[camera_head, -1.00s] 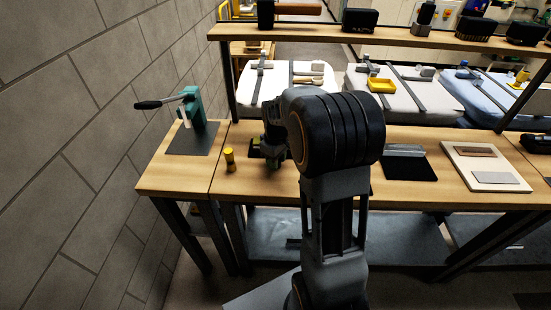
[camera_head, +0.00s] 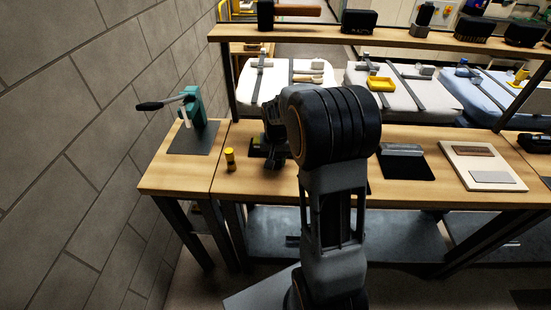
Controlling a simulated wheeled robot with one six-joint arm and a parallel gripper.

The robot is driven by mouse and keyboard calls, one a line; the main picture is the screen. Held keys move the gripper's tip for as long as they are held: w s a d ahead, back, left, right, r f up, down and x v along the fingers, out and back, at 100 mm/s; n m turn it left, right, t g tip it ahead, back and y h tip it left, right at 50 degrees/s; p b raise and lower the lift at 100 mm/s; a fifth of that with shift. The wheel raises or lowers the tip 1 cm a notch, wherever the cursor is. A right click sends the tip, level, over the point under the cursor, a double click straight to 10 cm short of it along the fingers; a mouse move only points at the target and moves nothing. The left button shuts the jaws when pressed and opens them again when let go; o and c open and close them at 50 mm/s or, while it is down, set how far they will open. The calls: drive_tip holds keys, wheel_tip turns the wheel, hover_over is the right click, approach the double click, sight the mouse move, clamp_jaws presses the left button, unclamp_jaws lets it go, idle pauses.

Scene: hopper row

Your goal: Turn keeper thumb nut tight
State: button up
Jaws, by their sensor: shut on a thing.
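My gripper (camera_head: 274,162) is low over a small dark fixture plate (camera_head: 256,151) on the wooden bench, left of my big black arm joint. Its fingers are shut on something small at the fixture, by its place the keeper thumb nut. The nut itself is hidden by the gripper and too small to make out. A little yellow-green shows on the fixture beside the gripper.
A yellow and black cylinder (camera_head: 230,159) stands left of the gripper. A green lever press (camera_head: 193,108) stands on a dark mat by the wall. A dark mat with a grey block (camera_head: 402,150) and a pale board (camera_head: 455,162) lie right. A shelf (camera_head: 330,35) runs behind.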

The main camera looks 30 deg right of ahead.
sight(276, 159)
drive_tip(key=m, duration=0.6)
drive_tip(key=shift+r, duration=0.1)
drive_tip(key=shift+m, duration=0.4)
drive_tip(key=shift+w, duration=0.1)
drive_tip(key=o, duration=0.9)
wheel_tip(276, 159, up, 14)
drive_tip(key=shift+f+p, duration=0.15)
drive_tip(key=shift+p, duration=0.45)
idle(0.4)
